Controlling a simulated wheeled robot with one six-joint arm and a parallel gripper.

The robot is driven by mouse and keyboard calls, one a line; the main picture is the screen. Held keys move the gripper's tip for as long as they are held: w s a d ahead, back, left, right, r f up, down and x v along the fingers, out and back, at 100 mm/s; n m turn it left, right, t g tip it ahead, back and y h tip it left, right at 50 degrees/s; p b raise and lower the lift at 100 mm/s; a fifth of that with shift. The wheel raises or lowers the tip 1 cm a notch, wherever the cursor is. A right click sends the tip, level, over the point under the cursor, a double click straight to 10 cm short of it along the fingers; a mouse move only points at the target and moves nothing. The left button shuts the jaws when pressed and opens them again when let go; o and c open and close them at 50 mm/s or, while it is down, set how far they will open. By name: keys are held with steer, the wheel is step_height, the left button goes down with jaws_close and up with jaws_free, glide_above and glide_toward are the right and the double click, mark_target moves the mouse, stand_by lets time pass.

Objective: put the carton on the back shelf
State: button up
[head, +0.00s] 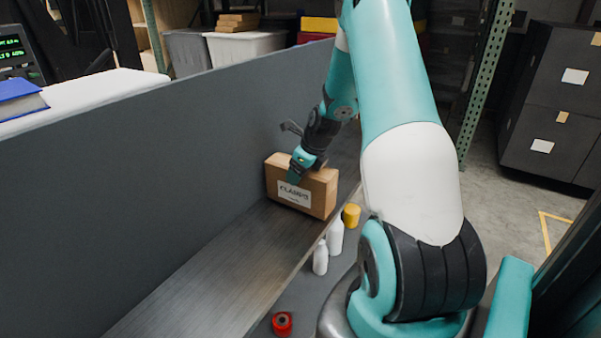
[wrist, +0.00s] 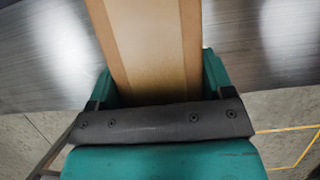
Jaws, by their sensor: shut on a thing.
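In the wrist view the carton (wrist: 152,45) runs up between the two teal fingers of my gripper (wrist: 158,85), one on each side. The carton's underside is hidden, so I cannot tell whether it touches the shelf or hangs just above it.
A tall grey panel (head: 150,170) runs along the shelf's left side. Two white bottles (head: 335,238), a yellow cylinder (head: 351,215) and a red roll (head: 282,323) stand on a lower surface to the right. The shelf's near part is clear.

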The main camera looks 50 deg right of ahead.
steer(key=shift+w+f, duration=0.1)
steer(key=shift+w, duration=0.15)
steer(key=shift+f, duration=0.15)
steer(key=o, duration=1.7)
